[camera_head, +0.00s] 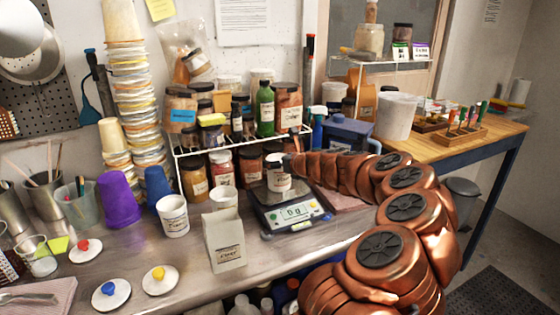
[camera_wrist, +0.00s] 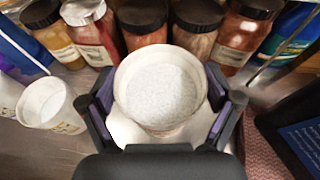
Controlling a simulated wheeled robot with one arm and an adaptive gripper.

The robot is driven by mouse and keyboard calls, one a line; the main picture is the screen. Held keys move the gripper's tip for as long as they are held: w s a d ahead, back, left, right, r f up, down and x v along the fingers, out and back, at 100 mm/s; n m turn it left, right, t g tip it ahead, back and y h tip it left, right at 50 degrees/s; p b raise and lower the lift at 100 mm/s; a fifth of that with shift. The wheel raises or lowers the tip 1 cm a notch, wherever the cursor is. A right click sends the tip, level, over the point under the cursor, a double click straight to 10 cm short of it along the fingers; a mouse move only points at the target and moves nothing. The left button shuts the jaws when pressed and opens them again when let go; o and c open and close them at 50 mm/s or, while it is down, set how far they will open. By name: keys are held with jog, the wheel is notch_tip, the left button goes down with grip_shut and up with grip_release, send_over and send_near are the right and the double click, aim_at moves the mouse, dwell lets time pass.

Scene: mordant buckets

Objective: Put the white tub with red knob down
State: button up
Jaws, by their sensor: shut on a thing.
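My gripper (camera_head: 284,163) is shut on a white tub (camera_head: 279,182) with a dark-printed label, over the digital scale (camera_head: 290,213). In the wrist view the tub (camera_wrist: 160,88) is between the two fingers, open-topped and full of pale powder. No red knob shows on it. A white lid with a red knob (camera_head: 85,249) lies apart on the counter at the left. The scale display reads 0 g; I cannot tell if the tub touches the plate.
Two white tubs (camera_head: 173,215) (camera_head: 223,199) and a paper carton (camera_head: 225,240) stand left of the scale. Jars (camera_head: 222,167) line the rack behind. Lids with blue (camera_head: 110,293) and yellow (camera_head: 160,280) knobs lie at front left. Some bare counter shows between these.

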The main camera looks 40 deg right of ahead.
jog(key=o, duration=1.5)
jog(key=shift+o, duration=0.2)
jog(key=shift+s+r, duration=0.1)
jog(key=shift+r, duration=0.05)
jog(key=b+v, duration=0.1)
jog(key=v, duration=1)
jog(key=shift+s, duration=0.35)
jog(key=shift+a+r, duration=0.1)
